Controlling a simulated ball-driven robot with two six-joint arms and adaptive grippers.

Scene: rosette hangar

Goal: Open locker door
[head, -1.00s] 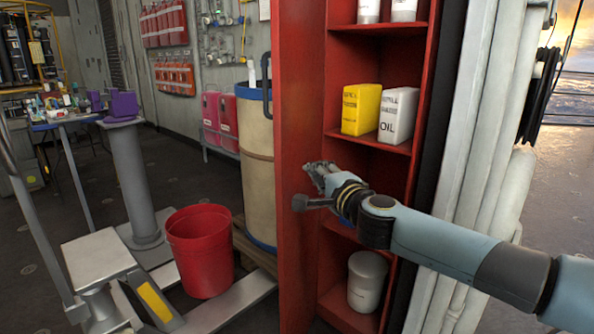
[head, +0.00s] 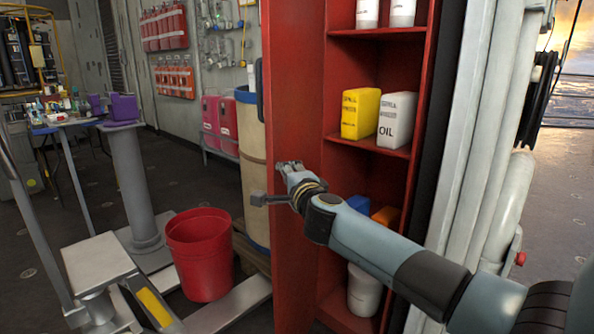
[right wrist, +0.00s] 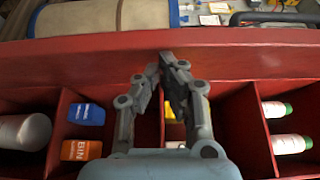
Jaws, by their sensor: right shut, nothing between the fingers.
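The red locker (head: 430,60) stands at the centre right with its shelves in plain view. Its red door (head: 292,100) stands open, swung out toward me on the left side; a dark handle (head: 260,90) shows at its outer edge. My right gripper (head: 288,168) is shut and empty, with its fingers at the door's inner face. In the right wrist view the door (right wrist: 90,55) runs across the top and the shut fingertips (right wrist: 172,62) meet or nearly meet it; contact is unclear. My left gripper is not in view.
Inside stand a yellow container (head: 360,113), a white oil container (head: 397,118), and blue (right wrist: 86,114) and orange (right wrist: 82,149) containers. A red bucket (head: 200,255) and a tan drum (head: 253,150) are left of the door. Pale pipes (head: 475,130) rise at right.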

